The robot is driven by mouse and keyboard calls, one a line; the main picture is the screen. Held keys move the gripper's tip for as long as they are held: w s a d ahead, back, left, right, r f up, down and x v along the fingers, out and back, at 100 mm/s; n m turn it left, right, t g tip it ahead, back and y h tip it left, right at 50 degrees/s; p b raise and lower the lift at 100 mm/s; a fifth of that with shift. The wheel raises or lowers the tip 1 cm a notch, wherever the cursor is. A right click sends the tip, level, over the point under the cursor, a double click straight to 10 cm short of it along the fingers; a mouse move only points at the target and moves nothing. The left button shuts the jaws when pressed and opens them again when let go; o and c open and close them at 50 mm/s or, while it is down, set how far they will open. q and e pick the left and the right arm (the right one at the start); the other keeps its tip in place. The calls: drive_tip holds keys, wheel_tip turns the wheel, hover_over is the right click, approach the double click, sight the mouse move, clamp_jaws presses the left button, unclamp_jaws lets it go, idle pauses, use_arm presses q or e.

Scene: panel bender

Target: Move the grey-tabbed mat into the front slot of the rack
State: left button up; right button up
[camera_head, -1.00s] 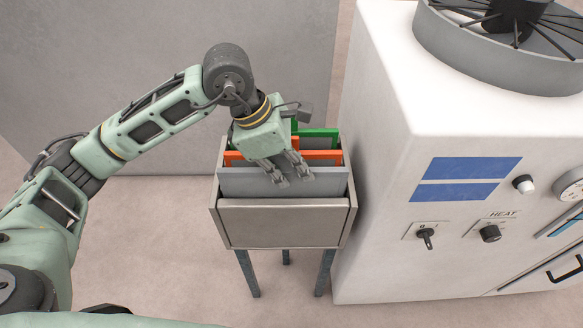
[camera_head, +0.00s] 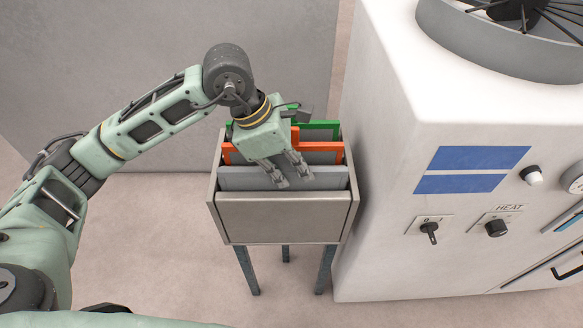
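The rack (camera_head: 282,219) is a grey metal box on thin legs, beside the white machine. A grey mat (camera_head: 240,180) stands upright in its frontmost visible position, just behind the front wall. My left gripper (camera_head: 292,179) hangs over the rack from the upper left. Its two fingers are apart, pointing down, with their tips over the grey mat's face and upper edge. I see no clear grip on the mat. The gripper hides part of the mats behind it. My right gripper is not in view.
An orange-tabbed mat (camera_head: 325,147) and a green-tabbed mat (camera_head: 320,125) stand behind the grey one in the rack. The white machine (camera_head: 385,199) with knobs and blue panels is close on the right. The floor left of the rack is clear.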

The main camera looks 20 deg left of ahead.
use_arm(q)
drive_tip(key=o, duration=0.5)
drive_tip(key=shift+o, duration=0.2)
drive_tip(key=shift+a+r, duration=0.1)
drive_tip(key=shift+v, duration=3.9)
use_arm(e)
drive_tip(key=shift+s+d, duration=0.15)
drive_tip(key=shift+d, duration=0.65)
use_arm(q)
drive_tip(key=x, duration=0.8)
drive_tip(key=shift+r+p, duration=0.45)
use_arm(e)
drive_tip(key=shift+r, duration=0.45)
